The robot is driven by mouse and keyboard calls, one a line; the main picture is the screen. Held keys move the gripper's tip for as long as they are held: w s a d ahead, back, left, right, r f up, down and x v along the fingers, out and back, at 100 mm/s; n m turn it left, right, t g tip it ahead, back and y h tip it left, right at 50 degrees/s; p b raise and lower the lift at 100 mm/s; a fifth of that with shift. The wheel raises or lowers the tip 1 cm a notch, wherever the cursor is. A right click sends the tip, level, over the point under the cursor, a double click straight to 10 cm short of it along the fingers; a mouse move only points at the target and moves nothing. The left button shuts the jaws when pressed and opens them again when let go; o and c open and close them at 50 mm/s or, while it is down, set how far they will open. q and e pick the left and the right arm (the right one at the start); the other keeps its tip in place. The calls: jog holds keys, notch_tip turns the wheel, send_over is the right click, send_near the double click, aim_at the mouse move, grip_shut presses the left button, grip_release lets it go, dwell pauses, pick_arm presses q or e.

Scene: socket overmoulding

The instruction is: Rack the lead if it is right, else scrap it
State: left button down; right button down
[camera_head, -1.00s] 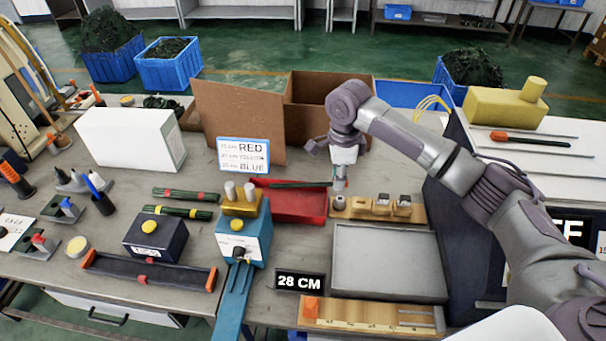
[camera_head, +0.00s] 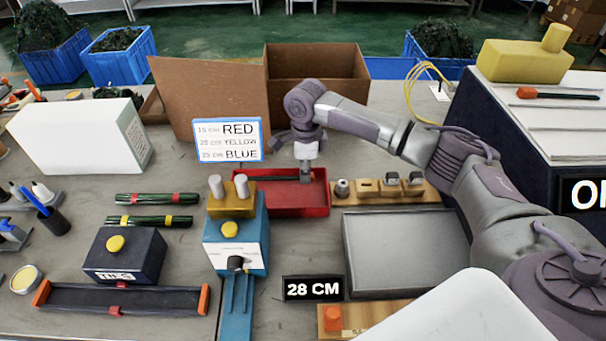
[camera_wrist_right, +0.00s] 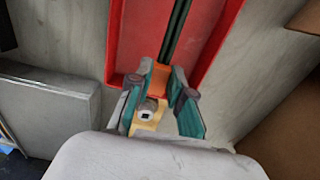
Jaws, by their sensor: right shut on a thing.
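My right gripper (camera_head: 306,172) is over the right part of the red tray (camera_head: 285,208). In the right wrist view its teal fingers (camera_wrist_right: 160,82) are shut on the orange end of a dark lead (camera_wrist_right: 178,30). The lead (camera_head: 268,178) stretches left from the fingers, along the inside of the red tray. I cannot tell whether it rests on the tray floor. A pale piece with a round metal face (camera_wrist_right: 148,110) shows between the fingers. No coloured band shows on the lead. My left gripper is not in view.
A sign (camera_head: 228,140) lists 15 cm RED, 20 cm YELLOW, 25 cm BLUE. A display (camera_head: 313,288) reads 28 CM. Banded bundles (camera_head: 150,221) lie left of the blue machine (camera_head: 236,240). A wooden block (camera_head: 365,187) stands close right of the tray; the grey tray (camera_head: 395,250) is empty.

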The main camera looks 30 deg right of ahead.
jog(key=shift+s+r, duration=0.15)
jog(key=shift+r, duration=0.05)
jog(key=shift+r+p, duration=0.1)
jog(key=shift+p, duration=1.15)
send_over(305, 196)
notch_tip(305, 196, down, 5)
jog(key=shift+d+f+b, duration=0.1)
jog(key=shift+b, duration=0.3)
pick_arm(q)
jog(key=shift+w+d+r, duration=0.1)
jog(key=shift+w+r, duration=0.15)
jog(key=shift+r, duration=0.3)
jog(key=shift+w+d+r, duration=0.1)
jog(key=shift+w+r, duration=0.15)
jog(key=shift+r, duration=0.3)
pick_arm(e)
jog(key=shift+f, duration=0.9)
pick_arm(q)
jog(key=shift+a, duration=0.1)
pick_arm(e)
jog(key=c, duration=1)
grip_release()
